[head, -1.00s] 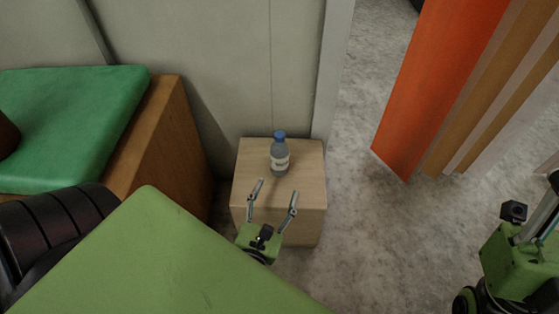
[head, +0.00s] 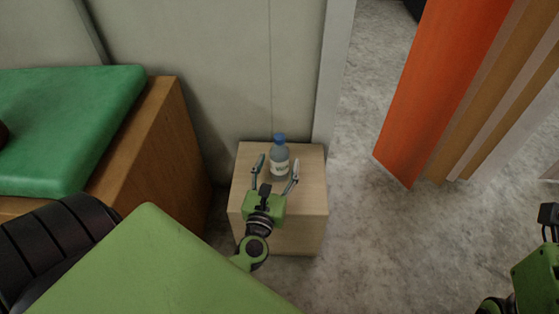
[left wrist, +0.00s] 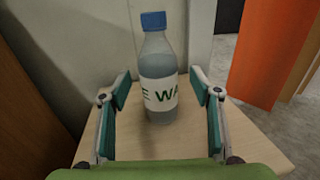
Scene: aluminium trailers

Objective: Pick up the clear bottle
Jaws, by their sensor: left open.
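The clear bottle (head: 279,158) has a blue cap and a white label, and stands upright on a small wooden stand (head: 307,206). In the left wrist view the bottle (left wrist: 157,72) stands in the middle, just ahead of and between the fingers. My left gripper (head: 275,168) is open, with its fingertips at either side of the bottle's lower part. In the left wrist view the left gripper (left wrist: 161,86) shows a gap between each finger and the bottle. Part of my right gripper (head: 545,235) shows at the right edge; its fingers are not clear.
A grey wall (head: 225,65) stands right behind the stand. A wooden bench with a green cushion (head: 75,125) is at the left. An orange panel (head: 435,85) leans at the upper right. The grey floor (head: 375,250) between is clear.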

